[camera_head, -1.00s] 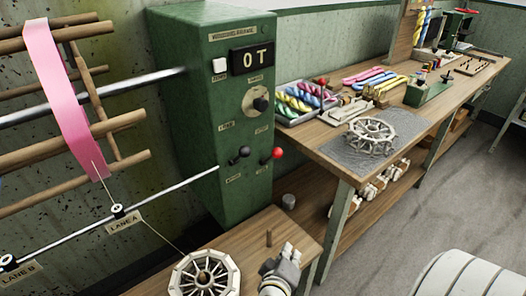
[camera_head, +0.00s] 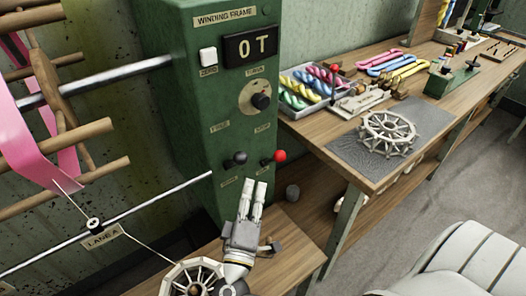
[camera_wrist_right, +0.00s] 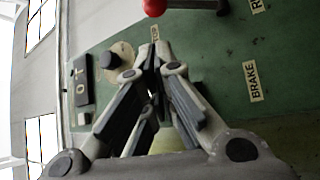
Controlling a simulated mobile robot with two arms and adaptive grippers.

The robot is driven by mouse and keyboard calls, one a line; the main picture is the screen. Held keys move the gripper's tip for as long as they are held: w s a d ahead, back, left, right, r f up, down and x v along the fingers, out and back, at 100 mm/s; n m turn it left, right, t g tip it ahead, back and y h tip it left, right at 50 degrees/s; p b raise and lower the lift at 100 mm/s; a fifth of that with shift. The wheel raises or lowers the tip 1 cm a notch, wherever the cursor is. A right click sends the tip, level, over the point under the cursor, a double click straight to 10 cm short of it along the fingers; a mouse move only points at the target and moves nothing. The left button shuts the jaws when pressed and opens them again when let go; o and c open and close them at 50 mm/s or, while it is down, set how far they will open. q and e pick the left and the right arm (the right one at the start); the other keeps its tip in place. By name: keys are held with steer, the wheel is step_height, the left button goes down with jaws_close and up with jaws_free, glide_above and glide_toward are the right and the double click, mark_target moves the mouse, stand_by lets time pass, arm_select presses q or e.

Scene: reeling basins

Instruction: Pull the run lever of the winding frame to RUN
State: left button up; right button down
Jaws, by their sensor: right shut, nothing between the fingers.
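The winding frame (camera_head: 215,95) is a green box with a dial, a counter and two knobbed levers low on its front. The red-knobbed lever (camera_head: 280,156) is on the right, the black-knobbed one (camera_head: 240,157) on the left. Small labels sit above and below them; in the right wrist view one reads BRAKE and another starts with R. My right gripper (camera_head: 254,185) is shut and empty, fingers pointing up, just below and between the knobs. In the right wrist view the red knob (camera_wrist_right: 153,8) is at the top edge, apart from the fingertips (camera_wrist_right: 151,55). My left gripper is out of view.
A spoked reel (camera_head: 190,278) stands on the low wooden bench (camera_head: 285,240) under my right arm. A rod and thread guide (camera_head: 95,223) lie to the left. A long workbench (camera_head: 345,165) with skeins and another reel (camera_head: 388,132) stands to the right.

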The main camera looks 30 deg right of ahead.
mark_target(273, 159)
arm_select(q)
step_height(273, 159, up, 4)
steer(key=p, duration=0.3)
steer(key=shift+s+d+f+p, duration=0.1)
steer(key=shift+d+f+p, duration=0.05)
steer(key=shift+p, duration=0.25)
arm_select(e)
steer(key=x, duration=1)
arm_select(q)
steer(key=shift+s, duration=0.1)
arm_select(e)
steer(key=shift+w+f, duration=0.1)
steer(key=shift+f, duration=0.05)
